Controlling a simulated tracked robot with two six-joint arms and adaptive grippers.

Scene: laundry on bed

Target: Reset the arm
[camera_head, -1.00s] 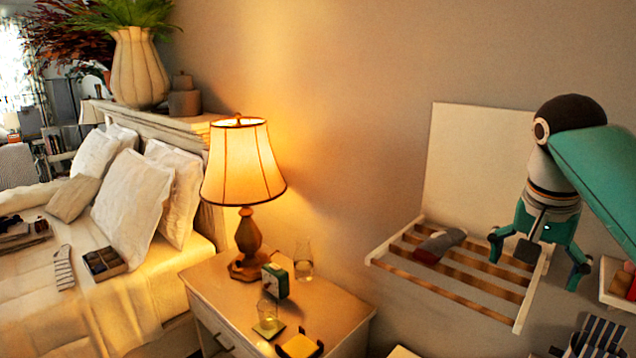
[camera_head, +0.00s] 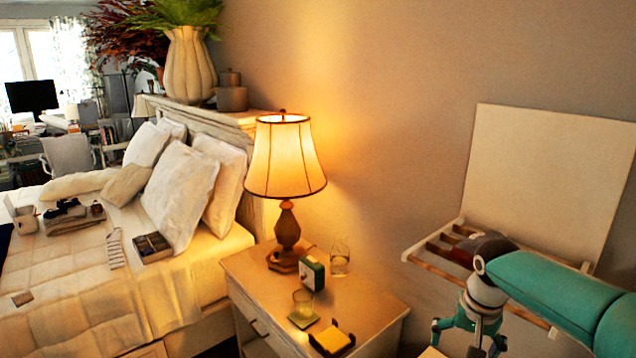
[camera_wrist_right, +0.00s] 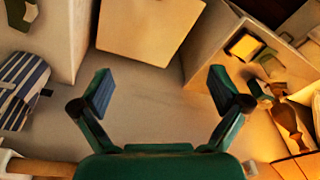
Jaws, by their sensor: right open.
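My right gripper (camera_head: 470,338) is at the lower right of the head view, in front of the wall rack and pointing down. In the right wrist view its two fingers (camera_wrist_right: 161,92) are spread wide with nothing between them. Bare floor and a pale flat box top show beyond them. My right arm (camera_head: 560,290) is teal and comes in from the right edge, covering part of the rack. My left gripper is in neither view.
A slatted wall rack (camera_head: 432,268) with a dark and red item on it is behind my arm. A nightstand (camera_head: 390,318) carries a lit lamp (camera_head: 287,160), a small clock, glasses and a yellow-topped holder. A bed (camera_head: 80,290) with pillows is at the left. Striped fabric (camera_wrist_right: 22,88) shows in the wrist view.

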